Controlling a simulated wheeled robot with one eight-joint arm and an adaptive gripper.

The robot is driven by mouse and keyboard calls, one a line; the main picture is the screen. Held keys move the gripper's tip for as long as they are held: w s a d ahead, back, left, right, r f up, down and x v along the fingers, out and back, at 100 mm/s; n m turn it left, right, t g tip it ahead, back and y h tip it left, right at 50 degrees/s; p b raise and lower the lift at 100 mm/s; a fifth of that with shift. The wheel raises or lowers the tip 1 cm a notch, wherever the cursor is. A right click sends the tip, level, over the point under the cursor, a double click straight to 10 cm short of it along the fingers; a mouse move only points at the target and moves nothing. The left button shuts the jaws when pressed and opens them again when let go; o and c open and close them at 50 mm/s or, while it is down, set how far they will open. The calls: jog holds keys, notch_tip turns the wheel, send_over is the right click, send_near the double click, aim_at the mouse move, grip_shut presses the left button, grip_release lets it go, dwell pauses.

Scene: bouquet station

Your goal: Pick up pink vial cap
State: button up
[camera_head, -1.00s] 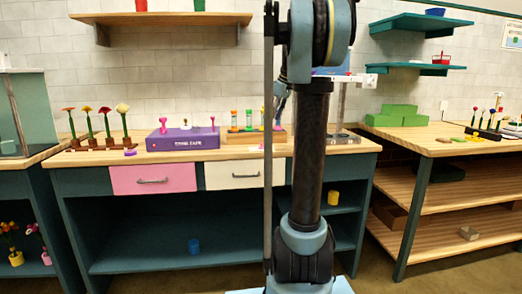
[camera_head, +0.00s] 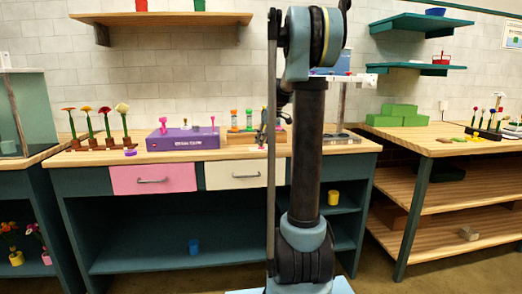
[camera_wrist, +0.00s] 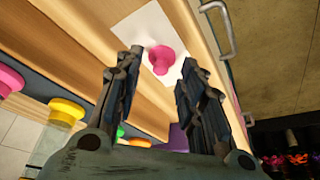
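A pink vial cap (camera_wrist: 162,59), with a round top and wider base, sits on a white square card (camera_wrist: 143,28) near the counter's front edge. In the wrist view it lies between and beyond the fingertips of my gripper (camera_wrist: 163,66). The fingers are spread apart with nothing held. The cap is too small there to make out clearly.
A wooden rack (camera_head: 238,137) with colored-capped vials stands close to my gripper. A purple box (camera_head: 184,144) with pink pieces is to its left, beside a flower rack (camera_head: 98,143). A drawer handle (camera_wrist: 222,30) shows below the counter edge.

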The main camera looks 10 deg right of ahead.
jog(key=shift+x, duration=0.8)
jog(key=c, duration=0.5)
jog(key=shift+r, duration=0.1)
jog(key=shift+c, duration=0.2)
